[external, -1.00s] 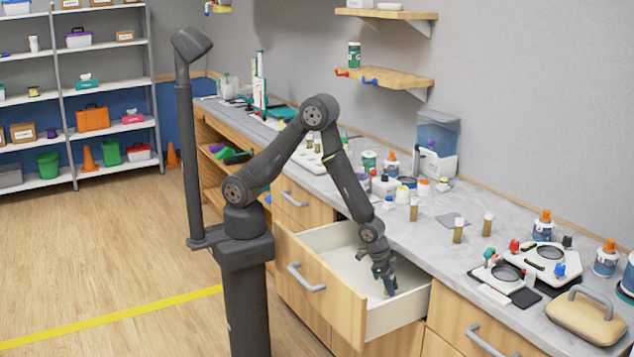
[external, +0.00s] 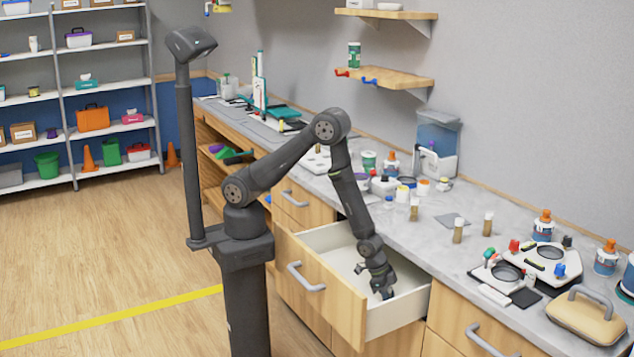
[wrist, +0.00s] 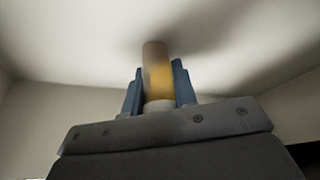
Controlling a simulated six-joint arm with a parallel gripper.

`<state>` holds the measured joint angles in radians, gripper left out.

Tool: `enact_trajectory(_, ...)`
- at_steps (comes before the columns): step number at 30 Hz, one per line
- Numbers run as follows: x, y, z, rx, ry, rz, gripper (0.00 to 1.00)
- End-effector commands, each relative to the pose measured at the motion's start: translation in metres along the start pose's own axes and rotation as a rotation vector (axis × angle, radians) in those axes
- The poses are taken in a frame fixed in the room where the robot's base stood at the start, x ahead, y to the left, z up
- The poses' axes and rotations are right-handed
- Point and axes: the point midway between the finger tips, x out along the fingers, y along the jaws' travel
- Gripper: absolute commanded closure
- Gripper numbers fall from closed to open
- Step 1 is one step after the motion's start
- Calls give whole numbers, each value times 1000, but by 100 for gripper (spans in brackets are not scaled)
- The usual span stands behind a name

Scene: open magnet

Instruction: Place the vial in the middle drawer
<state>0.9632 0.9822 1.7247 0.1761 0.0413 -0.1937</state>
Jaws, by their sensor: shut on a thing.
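The vial (wrist: 156,82) is amber with a pale end. In the wrist view it stands between the blue fingers of my gripper (wrist: 158,70), which is shut on it. Its amber end points away from the gripper. In the external view my gripper (external: 384,291) reaches down inside the open drawer (external: 340,253), near its right end. I cannot make out the vial there. The drawer has a wooden front and a pale interior. In the wrist view the amber end is close to the drawer's pale floor; whether they touch I cannot tell.
The counter (external: 437,211) above the drawer holds several amber vials, among them one with a pale cap (external: 458,230), plus bottles and instruments. A wooden drawer (external: 480,318) with a grey handle is shut to the right. The left part of the open drawer looks clear.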

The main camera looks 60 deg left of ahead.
Motion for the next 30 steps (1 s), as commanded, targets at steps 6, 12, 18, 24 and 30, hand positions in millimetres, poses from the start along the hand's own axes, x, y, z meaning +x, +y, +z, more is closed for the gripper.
enact_trajectory(6, 0, 0, 0, -1, 0, 0, 53)
enact_trajectory(12, 0, 0, 0, -1, 0, 0, 53)
enact_trajectory(18, -10, 0, -2, -1, 2, 0, 53)
enact_trajectory(24, -42, 0, -2, 0, 2, 0, 53)
enact_trajectory(30, -74, 0, -2, -1, 2, -1, 53)
